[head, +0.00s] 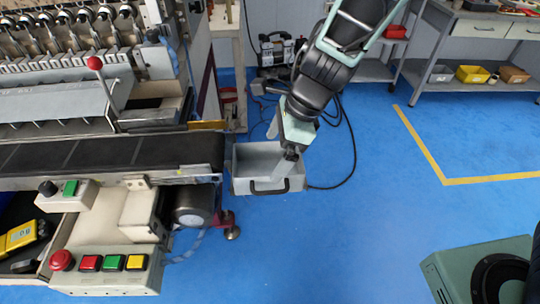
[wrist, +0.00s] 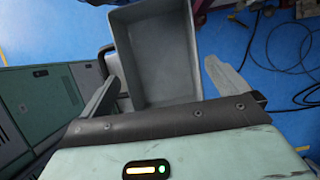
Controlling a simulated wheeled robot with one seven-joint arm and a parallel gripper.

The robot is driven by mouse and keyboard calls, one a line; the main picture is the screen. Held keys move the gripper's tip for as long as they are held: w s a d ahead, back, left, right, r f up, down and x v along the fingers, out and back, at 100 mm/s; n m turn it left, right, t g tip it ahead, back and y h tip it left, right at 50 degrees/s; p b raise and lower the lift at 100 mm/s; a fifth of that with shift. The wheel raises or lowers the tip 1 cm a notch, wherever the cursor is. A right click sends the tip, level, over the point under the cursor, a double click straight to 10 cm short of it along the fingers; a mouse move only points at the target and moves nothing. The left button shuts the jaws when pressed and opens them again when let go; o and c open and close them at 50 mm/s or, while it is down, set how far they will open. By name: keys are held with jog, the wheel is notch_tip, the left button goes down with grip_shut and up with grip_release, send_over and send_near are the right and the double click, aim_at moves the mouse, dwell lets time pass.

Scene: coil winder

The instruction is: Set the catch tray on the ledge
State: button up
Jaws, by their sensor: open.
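The catch tray (head: 243,178) is a grey open box with a black handle (head: 268,187) on its near side. It sits level by the right end of the conveyor in the head view and looks empty. My gripper (head: 291,152) is over the tray's right part. In the wrist view the tray (wrist: 155,50) shows between the two spread fingers of my gripper (wrist: 160,65); neither visibly pinches it. What holds the tray up is hidden, and I cannot clearly make out the ledge.
The black conveyor belt (head: 110,152) and its motor (head: 193,207) lie left of the tray. A red-knobbed lever (head: 95,63) rises above the belt. Cables (head: 345,150) lie on the blue floor behind.

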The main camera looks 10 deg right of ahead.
jog(key=w+d+r+m+t+p, duration=0.1)
jog(key=d+r+m+t, duration=0.15)
jog(key=r+m, duration=0.65)
jog(key=w+d+r+m+t, duration=0.1)
jog(key=r+m+t, duration=0.3)
jog(key=m, duration=1.1)
jog(key=s+d+f+m+g+h, duration=0.1)
jog(key=s+d+m+g+h, duration=0.1)
jog(key=s+m, duration=0.8)
jog(key=s+d+f+m+g+h, duration=0.1)
jog(key=s+m+g, duration=0.3)
jog(key=s+m, duration=0.5)
jog(key=d+m+h, duration=0.1)
jog(key=m, duration=0.2)
jog(key=shift+s+d+g, duration=0.35)
jog(key=shift+s, duration=0.05)
